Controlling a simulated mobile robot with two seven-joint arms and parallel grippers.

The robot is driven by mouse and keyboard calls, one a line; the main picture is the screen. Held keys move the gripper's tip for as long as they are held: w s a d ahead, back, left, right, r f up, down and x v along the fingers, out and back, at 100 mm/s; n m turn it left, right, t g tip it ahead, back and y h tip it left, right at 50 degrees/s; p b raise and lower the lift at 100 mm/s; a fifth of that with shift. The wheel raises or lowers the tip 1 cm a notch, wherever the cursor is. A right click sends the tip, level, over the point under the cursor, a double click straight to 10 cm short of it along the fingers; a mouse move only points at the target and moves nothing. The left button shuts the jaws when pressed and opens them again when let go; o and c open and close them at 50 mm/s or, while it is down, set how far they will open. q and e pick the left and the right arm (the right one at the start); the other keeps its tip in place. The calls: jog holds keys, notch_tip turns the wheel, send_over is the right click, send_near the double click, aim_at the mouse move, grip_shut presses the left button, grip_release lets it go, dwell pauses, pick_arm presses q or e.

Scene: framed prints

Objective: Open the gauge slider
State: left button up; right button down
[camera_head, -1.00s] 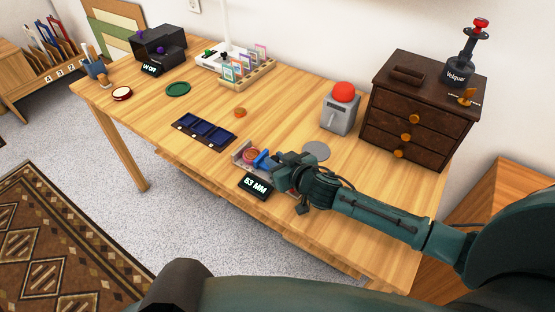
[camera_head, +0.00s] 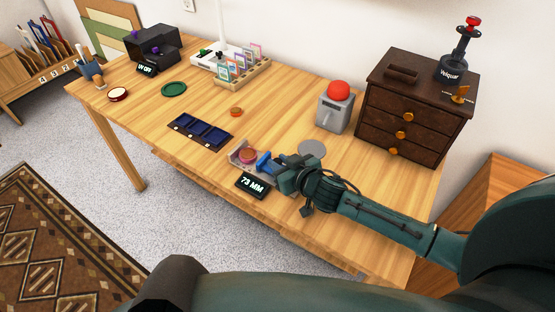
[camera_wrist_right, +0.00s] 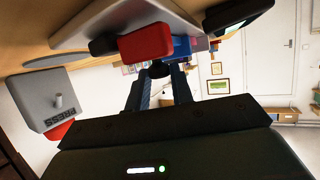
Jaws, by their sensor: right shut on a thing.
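The gauge (camera_head: 238,158) lies near the table's front edge, a pale tray with a pinkish-red disc (camera_head: 247,155) at its left end. Its blue slider jaw (camera_head: 263,163) stands to the right of the disc with a gap between them. The black display (camera_head: 252,185) in front reads 73 MM. My right gripper (camera_head: 282,172) is at the slider's right side, shut on the slider's handle, which it mostly hides in the head view. In the wrist view a small dark knob (camera_wrist_right: 159,69) sits at the fingertips, near a red block (camera_wrist_right: 145,42) and blue part (camera_wrist_right: 182,48). My left gripper is not in view.
A blue compartment tray (camera_head: 200,132) lies left of the gauge. A flat grey disc (camera_head: 312,148) lies just behind my right gripper. A grey press with a red dome (camera_head: 333,110) and a brown drawer chest (camera_head: 400,122) stand behind right. Bare tabletop lies left of the press.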

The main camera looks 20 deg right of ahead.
jog(key=c, duration=1.2)
grip_release()
jog(key=v, duration=1.3)
jog(key=shift+d, duration=0.1)
jog(key=s+g+h, duration=0.1)
jog(key=s, duration=0.1)
jog(key=s+f+m+g+h, duration=0.1)
jog(key=s, duration=0.1)
jog(key=s+f+g+h, duration=0.1)
jog(key=s+g, duration=0.1)
jog(key=s, duration=0.1)
jog(key=shift+d+f+m+h, duration=0.2)
jog(key=shift+d+m+h, duration=0.1)
jog(key=shift+d+m, duration=0.1)
jog(key=s+a+f+g, duration=0.1)
jog(key=s+g, duration=0.4)
jog(key=s, duration=0.5)
jog(key=w+a+f+n+t+y+p, duration=0.1)
jog(key=w+a+f+t+y+p, duration=0.1)
jog(key=w+a+f+t+y, duration=0.1)
jog(key=shift+w+a+f+n+t+y+p, duration=0.35)
jog(key=shift+w+a+f+t, duration=0.2)
jog(key=shift+w+a+t, duration=1.05)
